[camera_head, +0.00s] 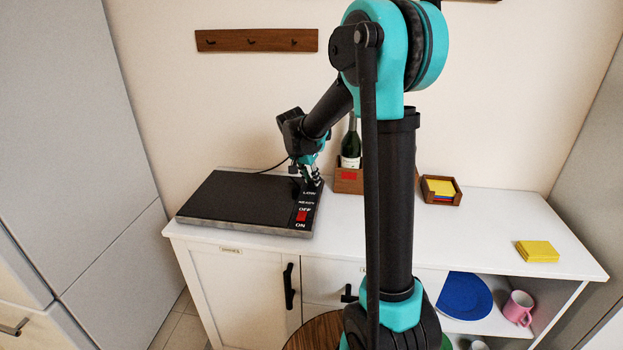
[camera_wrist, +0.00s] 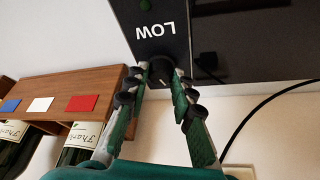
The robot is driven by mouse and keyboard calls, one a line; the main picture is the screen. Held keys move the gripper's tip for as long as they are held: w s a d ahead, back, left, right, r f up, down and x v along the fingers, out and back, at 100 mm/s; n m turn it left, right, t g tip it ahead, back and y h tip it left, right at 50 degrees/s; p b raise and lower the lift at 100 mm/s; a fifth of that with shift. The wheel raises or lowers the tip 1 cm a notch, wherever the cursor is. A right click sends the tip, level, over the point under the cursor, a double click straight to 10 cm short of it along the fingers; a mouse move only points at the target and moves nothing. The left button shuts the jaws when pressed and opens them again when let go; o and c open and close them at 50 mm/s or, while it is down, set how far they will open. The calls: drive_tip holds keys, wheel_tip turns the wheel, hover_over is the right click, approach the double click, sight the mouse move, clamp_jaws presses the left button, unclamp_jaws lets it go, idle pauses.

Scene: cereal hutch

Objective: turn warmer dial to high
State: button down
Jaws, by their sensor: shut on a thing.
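The warmer (camera_head: 235,205) is a flat black plate on the left of the white counter, with a control strip along its right side. The strip reads LOW, READY, OFF and ON and has a red switch (camera_head: 302,216). In the wrist view the black dial (camera_wrist: 161,72) sits by an upside-down LOW label (camera_wrist: 156,31); a small pale mark shows on it. My gripper (camera_head: 311,181) is at the strip's far end, its fingers on either side of the dial, shut on it. It also shows in the wrist view (camera_wrist: 166,80). In the head view my gripper hides the dial. No HIGH label is visible.
A wooden bottle rack (camera_head: 347,181) with bottles stands just right of the warmer, close to my gripper. A black cord (camera_wrist: 250,112) runs behind the warmer. A wooden box of cards (camera_head: 441,190) and a yellow stack (camera_head: 537,251) lie farther right, with clear counter between.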

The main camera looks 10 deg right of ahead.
drive_tip(key=shift+w+a+m+g+h, duration=0.1)
drive_tip(key=shift+m+g+h, duration=0.45)
drive_tip(key=shift+m, duration=1.45)
drive_tip(key=c, duration=1.3)
unclamp_jaws()
drive_tip(key=v, duration=1.2)
drive_tip(key=shift+w, duration=0.1)
